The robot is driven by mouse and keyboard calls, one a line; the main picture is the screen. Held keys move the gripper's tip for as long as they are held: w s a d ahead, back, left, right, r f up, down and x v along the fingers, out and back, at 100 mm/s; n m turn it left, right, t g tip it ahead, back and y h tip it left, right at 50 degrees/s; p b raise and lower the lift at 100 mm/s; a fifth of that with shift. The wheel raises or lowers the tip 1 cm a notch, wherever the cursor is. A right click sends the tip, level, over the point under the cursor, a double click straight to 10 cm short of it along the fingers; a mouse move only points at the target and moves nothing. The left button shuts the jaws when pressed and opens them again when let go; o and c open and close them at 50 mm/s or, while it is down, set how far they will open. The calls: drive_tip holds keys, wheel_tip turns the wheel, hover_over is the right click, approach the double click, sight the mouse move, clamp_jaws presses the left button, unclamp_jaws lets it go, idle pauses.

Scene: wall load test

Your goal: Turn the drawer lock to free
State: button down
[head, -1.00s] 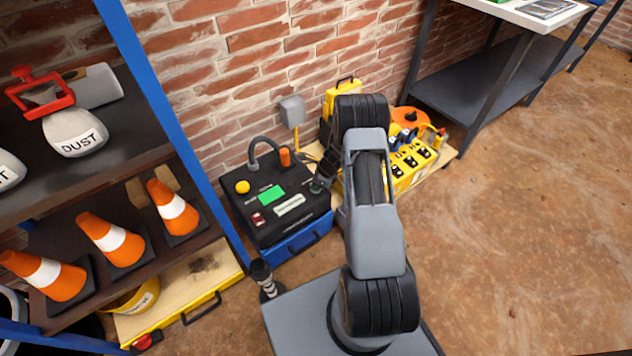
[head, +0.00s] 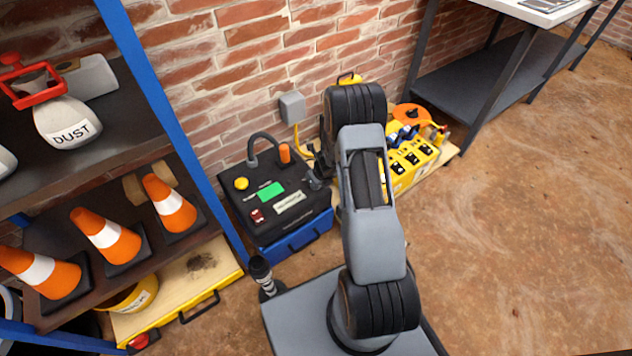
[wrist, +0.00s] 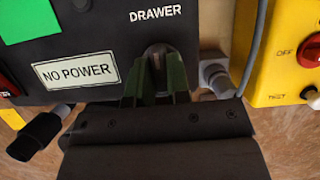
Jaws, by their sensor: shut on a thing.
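The drawer lock (wrist: 158,58) is a rounded grey part under the word DRAWER on the black unit (wrist: 105,25) in the wrist view. My gripper (wrist: 158,82) has its two green fingers closed on either side of the lock, gripping it. The fingers hide much of the lock, so its exact turn angle cannot be told. In the head view, the black unit (head: 250,205) stands against the brick wall above a blue drawer (head: 297,240). My gripper (head: 318,178) is at the unit's right edge, partly hidden by my arm.
The black unit carries a green panel (head: 270,192), a yellow button (head: 241,184) and a NO POWER label (wrist: 76,71). A yellow box (head: 412,162) stands to the right. A shelf with orange cones (head: 108,236) is at the left. The floor at the right is clear.

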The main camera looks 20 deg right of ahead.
drive_tip(key=shift+m, duration=0.3)
drive_tip(key=c, duration=1.1)
unclamp_jaws()
drive_tip(key=p+v, duration=0.6)
drive_tip(key=v, duration=0.8)
drive_tip(key=shift+s+a+f+p, duration=0.1)
drive_tip(key=shift+s+p, duration=0.05)
drive_tip(key=shift+p, duration=0.25)
